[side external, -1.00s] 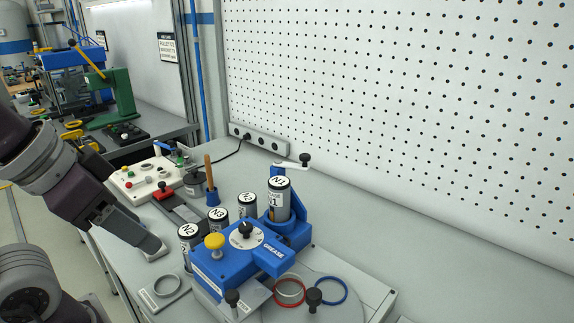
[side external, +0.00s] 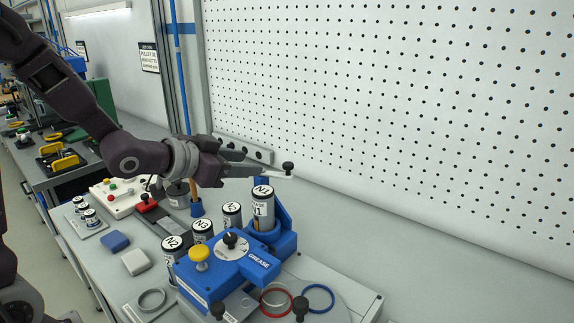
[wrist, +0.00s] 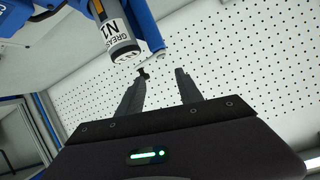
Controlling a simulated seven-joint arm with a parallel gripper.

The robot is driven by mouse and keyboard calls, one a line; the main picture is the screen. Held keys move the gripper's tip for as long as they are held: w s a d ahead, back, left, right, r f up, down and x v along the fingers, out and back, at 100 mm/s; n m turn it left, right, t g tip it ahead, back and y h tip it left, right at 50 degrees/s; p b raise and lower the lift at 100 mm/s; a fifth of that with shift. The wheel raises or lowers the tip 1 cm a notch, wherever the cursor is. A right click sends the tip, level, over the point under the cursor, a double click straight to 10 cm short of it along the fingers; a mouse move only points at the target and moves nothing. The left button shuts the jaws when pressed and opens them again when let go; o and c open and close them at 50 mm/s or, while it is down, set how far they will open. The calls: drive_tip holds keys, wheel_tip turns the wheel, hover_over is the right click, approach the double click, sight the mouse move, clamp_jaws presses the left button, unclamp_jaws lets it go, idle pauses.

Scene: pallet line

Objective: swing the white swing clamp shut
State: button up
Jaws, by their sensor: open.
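The white swing clamp (side external: 277,174) is a thin white arm with a black knob on its end, at the top of the blue post (side external: 283,217). Its arm points right in the side view, off to the side of the N1 grease can (side external: 263,207) rather than across its lid. My gripper (side external: 246,161) is at the clamp's height, just left of it. In the wrist view my gripper (wrist: 158,78) is open and empty. There the clamp (wrist: 152,60) and its knob lie just beyond the left fingertip; I cannot tell whether they touch.
The blue grease fixture (side external: 215,275) with a yellow knob stands below, with cans N2 (side external: 173,258) and N3 (side external: 202,233) beside it. A red ring (side external: 275,313) and a blue ring (side external: 319,297) lie in front. The pegboard (side external: 400,110) rises close behind.

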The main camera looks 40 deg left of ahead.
sight(284, 165)
drive_tip(key=w+d+f+t+h, duration=0.1)
drive_tip(key=w+f+m+t+h, duration=0.1)
drive_tip(key=w+h, duration=0.1)
drive_tip(key=shift+d+f+h, duration=0.3)
drive_tip(key=shift+d, duration=0.1)
drive_tip(key=shift+s+d+t+h, duration=0.15)
drive_tip(key=shift+d+t+h, duration=0.15)
drive_tip(key=shift+t+h, duration=0.45)
drive_tip(key=shift+d, duration=0.1)
drive_tip(key=x, duration=0.7)
drive_tip(key=shift+r, duration=0.15)
clamp_jaws()
